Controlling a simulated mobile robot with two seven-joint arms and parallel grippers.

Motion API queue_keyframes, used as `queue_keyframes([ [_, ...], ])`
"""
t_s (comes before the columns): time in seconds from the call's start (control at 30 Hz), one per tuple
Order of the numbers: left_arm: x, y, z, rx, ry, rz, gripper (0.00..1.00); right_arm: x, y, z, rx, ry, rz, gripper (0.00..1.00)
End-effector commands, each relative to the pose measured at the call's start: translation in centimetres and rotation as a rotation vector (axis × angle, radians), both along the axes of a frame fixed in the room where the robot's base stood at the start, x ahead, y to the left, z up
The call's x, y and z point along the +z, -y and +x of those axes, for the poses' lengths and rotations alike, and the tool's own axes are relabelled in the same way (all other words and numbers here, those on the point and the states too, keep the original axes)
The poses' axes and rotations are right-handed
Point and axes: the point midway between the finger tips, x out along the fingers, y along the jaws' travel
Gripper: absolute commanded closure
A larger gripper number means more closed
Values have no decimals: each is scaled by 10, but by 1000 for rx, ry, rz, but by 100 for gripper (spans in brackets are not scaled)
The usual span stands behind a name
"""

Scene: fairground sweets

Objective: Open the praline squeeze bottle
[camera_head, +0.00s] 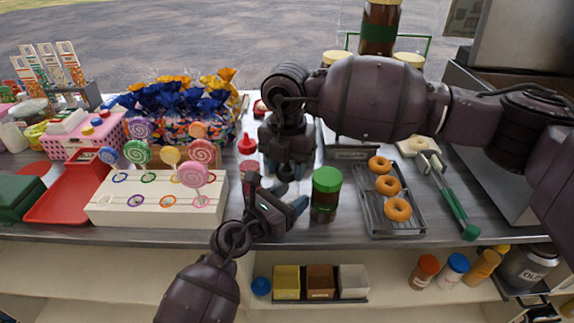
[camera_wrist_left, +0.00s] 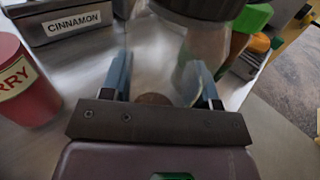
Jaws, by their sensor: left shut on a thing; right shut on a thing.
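My left gripper (camera_head: 288,198) reaches in low at the counter's front, shut on a mostly hidden thing that I take for the praline squeeze bottle. In the left wrist view, a blurred, translucent body and a small brown round part (camera_wrist_left: 153,100) show between my left fingers (camera_wrist_left: 163,82). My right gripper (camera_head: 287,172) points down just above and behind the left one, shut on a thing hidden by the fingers. I cannot tell whether the cap is on or off. A brown jar with a green lid (camera_head: 326,182) stands upright just right of my left fingertips.
A red-topped squeeze bottle (camera_head: 247,146) stands left of the grippers. A lollipop stand (camera_head: 120,215) is further left. A cinnamon box (camera_wrist_left: 75,25) and red cup (camera_wrist_left: 22,85) show in the wrist view.

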Motion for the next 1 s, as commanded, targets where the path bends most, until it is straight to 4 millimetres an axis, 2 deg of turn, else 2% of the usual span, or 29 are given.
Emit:
queue_keyframes([
  [1.0,-1,0,0,1,-1,1,88,1,-1,0,1498,0,1,84],
])
